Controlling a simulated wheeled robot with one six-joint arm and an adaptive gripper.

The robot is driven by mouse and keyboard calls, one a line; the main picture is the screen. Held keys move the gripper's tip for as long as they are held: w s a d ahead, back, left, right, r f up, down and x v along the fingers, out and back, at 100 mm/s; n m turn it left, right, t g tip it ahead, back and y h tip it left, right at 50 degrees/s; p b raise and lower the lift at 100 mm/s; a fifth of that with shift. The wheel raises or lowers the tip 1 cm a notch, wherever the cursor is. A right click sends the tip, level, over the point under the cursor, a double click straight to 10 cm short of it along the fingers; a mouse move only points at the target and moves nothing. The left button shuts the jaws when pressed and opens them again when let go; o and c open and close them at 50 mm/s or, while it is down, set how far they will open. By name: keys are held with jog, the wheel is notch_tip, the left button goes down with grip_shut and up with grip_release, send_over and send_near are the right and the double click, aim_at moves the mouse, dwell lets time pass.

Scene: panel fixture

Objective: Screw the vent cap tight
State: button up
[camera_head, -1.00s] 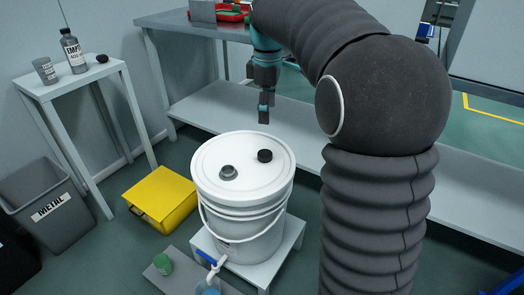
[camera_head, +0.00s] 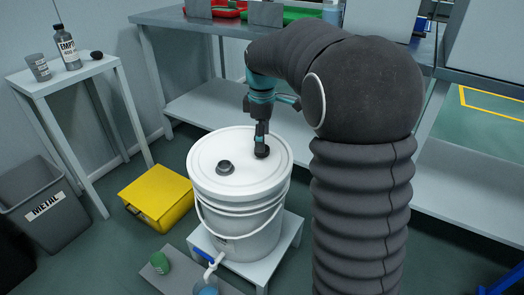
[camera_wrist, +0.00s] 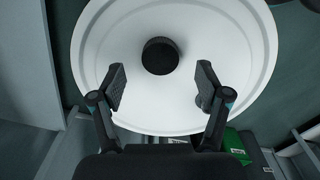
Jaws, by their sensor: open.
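In the wrist view the cap (camera_wrist: 160,56) is a round dark disc on the white lid. The cap lies ahead of the gap between the fingertips. I cannot tell whether the cap is seated tight.
The bucket (camera_head: 240,215) rests on a low white stand (camera_head: 285,240). A yellow box (camera_head: 158,195) is on the floor to the left. A long bench (camera_head: 200,100) stands behind.

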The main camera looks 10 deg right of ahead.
jog(key=shift+f, duration=1.45)
jog(key=shift+c, duration=0.3)
jog(key=c, duration=0.9)
jog(key=shift+r, duration=0.1)
jog(key=shift+c, duration=0.2)
